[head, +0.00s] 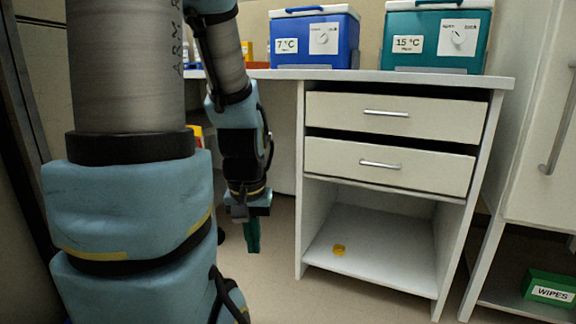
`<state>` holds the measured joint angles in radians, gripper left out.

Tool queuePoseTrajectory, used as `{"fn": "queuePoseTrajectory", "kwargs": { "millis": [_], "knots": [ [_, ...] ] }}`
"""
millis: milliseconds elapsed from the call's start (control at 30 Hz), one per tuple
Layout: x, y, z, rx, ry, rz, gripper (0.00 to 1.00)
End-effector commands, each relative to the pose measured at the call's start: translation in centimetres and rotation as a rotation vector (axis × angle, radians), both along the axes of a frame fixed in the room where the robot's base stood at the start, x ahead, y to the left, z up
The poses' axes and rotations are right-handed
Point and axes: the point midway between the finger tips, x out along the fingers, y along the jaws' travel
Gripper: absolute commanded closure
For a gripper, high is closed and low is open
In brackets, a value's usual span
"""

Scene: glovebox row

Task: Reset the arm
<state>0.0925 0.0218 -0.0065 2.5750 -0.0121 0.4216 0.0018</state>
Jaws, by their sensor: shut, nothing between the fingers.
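My arm fills the left of the head view, with blue and grey links. My gripper (252,236) hangs pointing down in front of the floor, to the left of the white desk unit. Its green fingers are together, with nothing held between them. The wrist above it is dark with blue casing. No other view is given.
The desk unit (306,230) has two drawers (392,118) and an open lower shelf (365,262) with a small yellow object (339,250). Blue (315,38) and teal (437,40) cooler boxes stand on top. A handled cabinet and green wipes box (549,288) are at right.

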Motion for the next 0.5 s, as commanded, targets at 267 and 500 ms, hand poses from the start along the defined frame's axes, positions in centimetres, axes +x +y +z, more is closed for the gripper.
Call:
{"fn": "queuePoseTrajectory", "kwargs": {
  "millis": [267, 500],
  "knots": [
    [0.7, -0.3, 7.1, 0.001, -0.015, -0.009, 1.0],
    [0.7, -0.3, 14.4, 0.001, -0.016, -0.009, 1.0]
  ]
}}
